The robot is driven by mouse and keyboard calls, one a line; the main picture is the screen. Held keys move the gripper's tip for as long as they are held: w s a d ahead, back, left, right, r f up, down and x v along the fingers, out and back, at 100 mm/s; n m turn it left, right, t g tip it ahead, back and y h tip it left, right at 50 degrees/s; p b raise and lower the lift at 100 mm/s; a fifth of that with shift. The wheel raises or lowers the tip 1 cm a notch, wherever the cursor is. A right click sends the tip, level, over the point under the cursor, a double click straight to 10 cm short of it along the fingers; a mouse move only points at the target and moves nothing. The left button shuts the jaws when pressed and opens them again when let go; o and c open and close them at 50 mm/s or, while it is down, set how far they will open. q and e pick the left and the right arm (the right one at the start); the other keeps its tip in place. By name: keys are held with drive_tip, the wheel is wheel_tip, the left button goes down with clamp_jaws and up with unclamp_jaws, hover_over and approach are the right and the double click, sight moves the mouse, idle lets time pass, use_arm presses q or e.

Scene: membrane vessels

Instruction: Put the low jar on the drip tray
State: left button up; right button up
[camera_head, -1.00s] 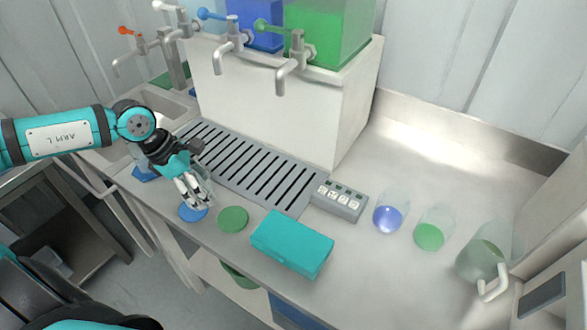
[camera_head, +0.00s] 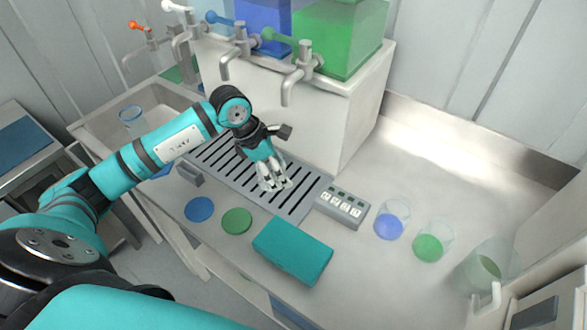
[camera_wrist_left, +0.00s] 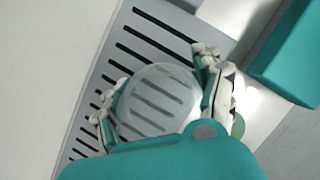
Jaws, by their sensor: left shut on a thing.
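The low jar is a clear, round glass vessel; in the left wrist view the jar (camera_wrist_left: 158,98) sits between my fingers, and the slots show through it. My left gripper (camera_head: 272,184) is shut on it, with fingers on both sides in the left wrist view (camera_wrist_left: 160,105). The drip tray (camera_head: 232,178) is a grey slotted plate in front of the dispenser, and it also fills the middle of the left wrist view (camera_wrist_left: 117,55). The jar is over the tray's right half. I cannot tell whether its base touches the slots. My right gripper is not in view.
Taps (camera_head: 305,65) overhang behind the tray. A button box (camera_head: 342,206) is at its right end. A teal box (camera_head: 292,250), blue disc (camera_head: 200,209) and green disc (camera_head: 237,221) lie in front. Vessels with blue (camera_head: 389,226) and green (camera_head: 428,247) contents stand at right.

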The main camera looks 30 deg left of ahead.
use_arm(q)
drive_tip(key=shift+w+d+r, duration=0.2)
drive_tip(key=shift+w+d, duration=0.3)
drive_tip(key=shift+d, duration=0.25)
drive_tip(key=shift+w+d+f, duration=0.15)
drive_tip(key=shift+w+d, duration=0.25)
drive_tip(key=shift+d, duration=0.05)
drive_tip(key=shift+w+d+p, duration=0.15)
drive_tip(key=shift+d+p, duration=0.1)
drive_tip(key=shift+p, duration=0.15)
drive_tip(key=shift+d+f, duration=0.15)
drive_tip(key=shift+f, duration=0.15)
wheel_tip(320, 180, down, 2)
drive_tip(key=shift+f+p, duration=0.25)
drive_tip(key=shift+p, duration=0.55)
drive_tip(key=shift+f, duration=0.4)
drive_tip(key=o, duration=1.3)
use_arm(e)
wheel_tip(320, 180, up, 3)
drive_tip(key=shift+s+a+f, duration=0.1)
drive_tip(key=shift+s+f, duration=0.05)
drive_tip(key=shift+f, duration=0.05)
